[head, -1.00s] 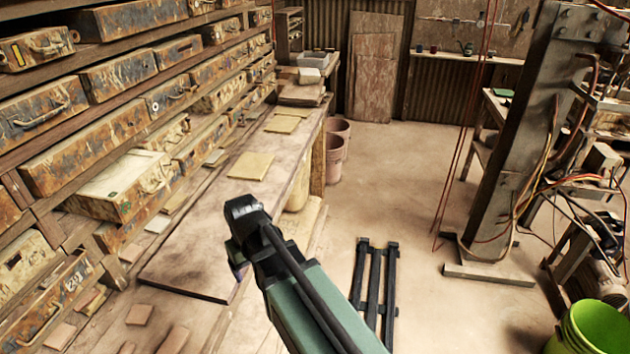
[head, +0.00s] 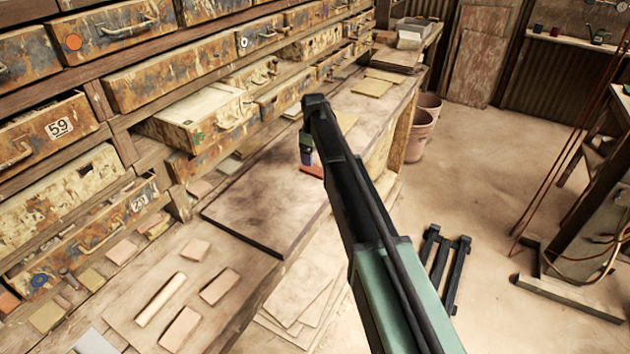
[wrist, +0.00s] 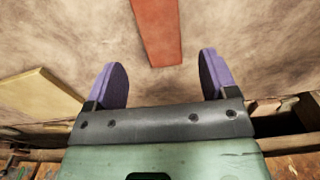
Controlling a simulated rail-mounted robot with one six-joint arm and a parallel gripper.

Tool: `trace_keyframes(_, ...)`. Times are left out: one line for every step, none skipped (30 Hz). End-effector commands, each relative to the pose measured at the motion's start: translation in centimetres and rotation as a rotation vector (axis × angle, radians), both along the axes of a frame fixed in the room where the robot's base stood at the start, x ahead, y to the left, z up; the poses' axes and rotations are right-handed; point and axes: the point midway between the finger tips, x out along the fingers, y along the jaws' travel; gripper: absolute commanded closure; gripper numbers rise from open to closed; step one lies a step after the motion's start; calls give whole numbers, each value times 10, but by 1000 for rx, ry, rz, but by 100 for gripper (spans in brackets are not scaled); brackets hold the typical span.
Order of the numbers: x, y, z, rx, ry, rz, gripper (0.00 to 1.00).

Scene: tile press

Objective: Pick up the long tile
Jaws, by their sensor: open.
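A long, narrow red tile (wrist: 158,32) lies on the worn bench top in the wrist view, ahead of my gripper (wrist: 162,62) and lined up between its fingers. Its far end is cut off by the frame. My gripper's two purple fingers are apart with nothing between them. In the head view, my gripper (head: 306,150) hangs over the bench, and a small part of the red tile (head: 313,171) shows beside it; my arm hides the rest. A pale, narrow strip (head: 160,299) lies among shorter pinkish tiles (head: 220,286) at the lower left.
Rusty drawers line the left wall; one pulled-out drawer (head: 203,118) juts toward the bench. A dark-edged board (head: 262,205) lies on the bench. A yellowish tile (wrist: 38,95) lies left in the wrist view. Pink buckets (head: 421,130) and a black rack (head: 446,262) stand on the floor.

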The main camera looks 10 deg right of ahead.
Motion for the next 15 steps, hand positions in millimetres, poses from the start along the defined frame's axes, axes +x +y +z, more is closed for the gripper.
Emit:
trace_keyframes(0, 0, -5, 0, 0, 0, 21)
trace_keyframes(0, 0, -4, 0, 0, 0, 21)
trace_keyframes(0, 0, -3, 0, 0, 0, 21)
trace_keyframes(0, 0, -4, 0, 0, 0, 21)
trace_keyframes(0, 0, -8, 0, 0, 0, 21)
trace_keyframes(-1, 1, -14, 0, 0, 0, 21)
trace_keyframes(-1, 1, -20, 0, 0, 0, 21)
trace_keyframes(-1, 1, -26, 0, 0, 0, 21)
trace_keyframes(-1, 2, -35, 0, 0, -1, 21)
trace_keyframes(-1, 2, -42, 0, 0, -1, 21)
trace_keyframes(-1, 2, -48, 0, 0, -1, 21)
trace_keyframes(-1, 2, -54, 0, 0, -1, 21)
trace_keyframes(-1, 2, -56, 0, 0, -1, 21)
trace_keyframes(-1, 2, -58, 0, 0, -1, 21)
trace_keyframes(-1, 2, -57, 0, 0, -1, 21)
